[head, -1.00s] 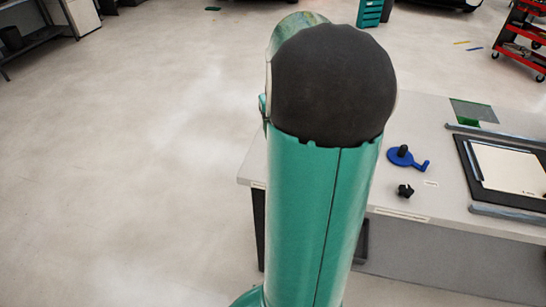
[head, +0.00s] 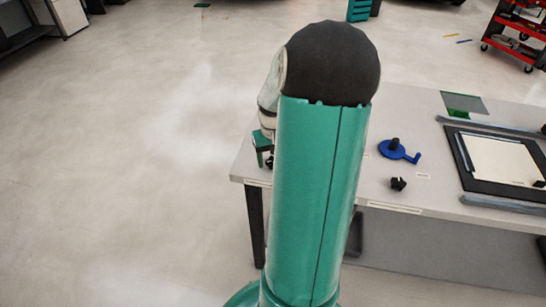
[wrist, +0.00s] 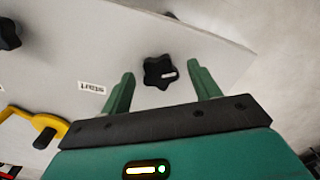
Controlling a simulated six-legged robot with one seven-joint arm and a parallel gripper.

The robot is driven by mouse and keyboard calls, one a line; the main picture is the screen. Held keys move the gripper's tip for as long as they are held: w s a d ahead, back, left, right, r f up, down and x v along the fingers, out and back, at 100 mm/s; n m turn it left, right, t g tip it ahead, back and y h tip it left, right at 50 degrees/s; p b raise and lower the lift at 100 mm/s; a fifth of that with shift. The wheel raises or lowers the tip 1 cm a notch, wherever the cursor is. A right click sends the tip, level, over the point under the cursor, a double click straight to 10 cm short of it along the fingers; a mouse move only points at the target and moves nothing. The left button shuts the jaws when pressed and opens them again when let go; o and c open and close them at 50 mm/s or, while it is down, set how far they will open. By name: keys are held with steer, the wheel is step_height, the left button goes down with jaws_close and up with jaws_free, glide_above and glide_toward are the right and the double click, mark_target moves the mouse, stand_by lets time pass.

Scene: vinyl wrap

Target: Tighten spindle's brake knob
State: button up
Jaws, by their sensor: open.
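In the wrist view, a black star-shaped knob (wrist: 158,72) with a pale mark on it sits on the light table top near its edge. My gripper (wrist: 160,69) is open, with its two green fingers spread on either side of the knob in the picture. I cannot tell whether they touch it. In the head view my gripper (head: 263,148) is at the table's left end, partly hidden by my arm. The knob under it is mostly hidden there.
The table (head: 410,199) also bears a blue crank disc (head: 405,154), a small black knob (head: 398,184) and a dark framed board (head: 507,160). In the wrist view a yellow part (wrist: 50,124), a printed label (wrist: 93,88) and another black knob (wrist: 8,34) lie left.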

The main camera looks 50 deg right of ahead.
steer(key=c, duration=1)
